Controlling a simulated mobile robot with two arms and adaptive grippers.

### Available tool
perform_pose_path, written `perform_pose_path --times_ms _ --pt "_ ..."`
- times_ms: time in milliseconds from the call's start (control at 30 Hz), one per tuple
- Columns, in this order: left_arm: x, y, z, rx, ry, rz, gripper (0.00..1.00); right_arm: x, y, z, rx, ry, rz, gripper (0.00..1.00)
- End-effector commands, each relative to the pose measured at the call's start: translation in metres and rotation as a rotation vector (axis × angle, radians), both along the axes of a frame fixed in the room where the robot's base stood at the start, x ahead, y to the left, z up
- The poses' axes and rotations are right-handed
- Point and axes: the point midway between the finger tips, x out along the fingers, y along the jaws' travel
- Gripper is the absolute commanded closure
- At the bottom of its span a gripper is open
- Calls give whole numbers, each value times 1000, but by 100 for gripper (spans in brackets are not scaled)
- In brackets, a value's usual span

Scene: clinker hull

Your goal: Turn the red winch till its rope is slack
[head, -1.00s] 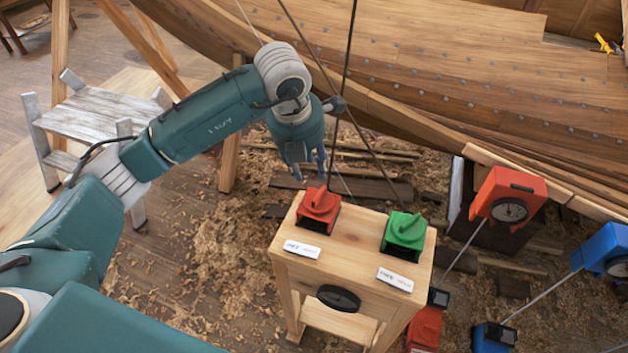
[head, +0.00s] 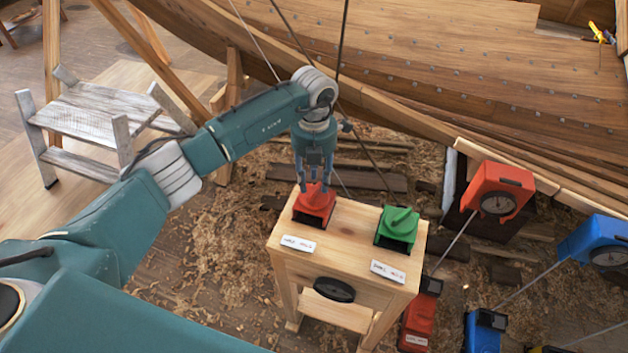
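The red winch (head: 313,211) sits on the left of the wooden stand's top (head: 350,225), with a white label in front of it. My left gripper (head: 314,187) points down over it from above. Its fingers are apart and straddle the top of the red knob; I cannot see whether they touch it. A dark rope (head: 342,40) runs straight from the top of the view and goes behind my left wrist; its lower end is hidden. My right gripper is out of view.
A green winch (head: 397,226) stands close to the right on the same stand. A red gauge box (head: 500,190) and a blue one (head: 606,240) are farther right. The wooden hull (head: 450,80) slopes behind. A white step stool (head: 95,118) is at left.

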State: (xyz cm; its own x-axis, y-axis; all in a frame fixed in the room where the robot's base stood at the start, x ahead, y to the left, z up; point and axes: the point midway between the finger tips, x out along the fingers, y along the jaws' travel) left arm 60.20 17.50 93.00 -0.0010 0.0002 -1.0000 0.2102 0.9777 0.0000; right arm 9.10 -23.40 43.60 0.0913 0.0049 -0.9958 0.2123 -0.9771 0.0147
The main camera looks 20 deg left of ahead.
Motion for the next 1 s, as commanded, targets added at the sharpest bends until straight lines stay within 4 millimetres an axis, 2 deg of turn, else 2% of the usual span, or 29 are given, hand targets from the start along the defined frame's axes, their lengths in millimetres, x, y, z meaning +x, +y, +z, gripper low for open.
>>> perform_pose_path --times_ms 200,500,700,1000 --pt "0 0 -20 0 1 1 65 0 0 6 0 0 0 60" --pt "0 0 -23 0 -1 0 65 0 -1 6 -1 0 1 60" --pt "0 0 -23 0 -1 0 100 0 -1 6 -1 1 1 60" --pt "0 0 -23 0 -1 15 100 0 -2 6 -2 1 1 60"
